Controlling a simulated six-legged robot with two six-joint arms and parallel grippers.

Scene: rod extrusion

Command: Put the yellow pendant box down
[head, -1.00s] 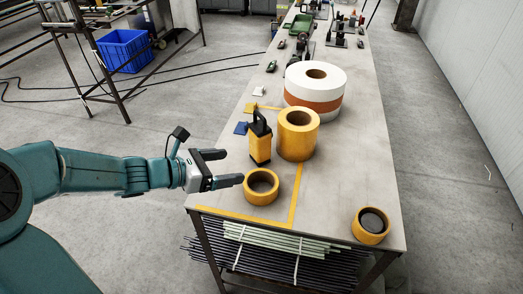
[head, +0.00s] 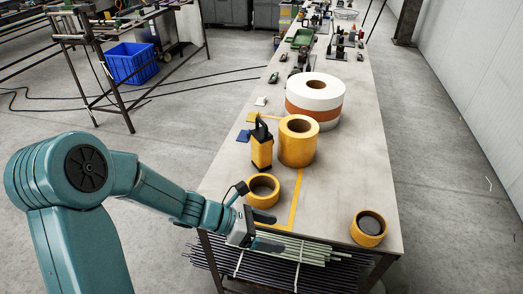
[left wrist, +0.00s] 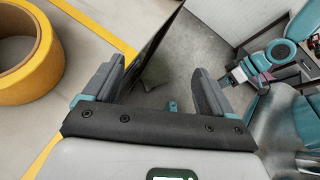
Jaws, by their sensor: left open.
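The yellow pendant box (head: 262,152), with a black top, stands upright on the table (head: 345,190), left of a tall yellow tape roll. My left gripper (head: 267,231) is open and empty at the table's front edge, nearer to me than the box and apart from it. In the left wrist view the two fingers (left wrist: 158,88) are spread with nothing between them; the table edge and floor show beyond. The box is not seen in the left wrist view. My right gripper is not in view.
A low yellow tape roll (head: 262,190) lies between box and gripper; it also shows in the left wrist view (left wrist: 45,60). The tall yellow roll (head: 298,145), a white and orange roll (head: 318,92) and another yellow roll (head: 369,229) stand on the table. Its front middle is clear.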

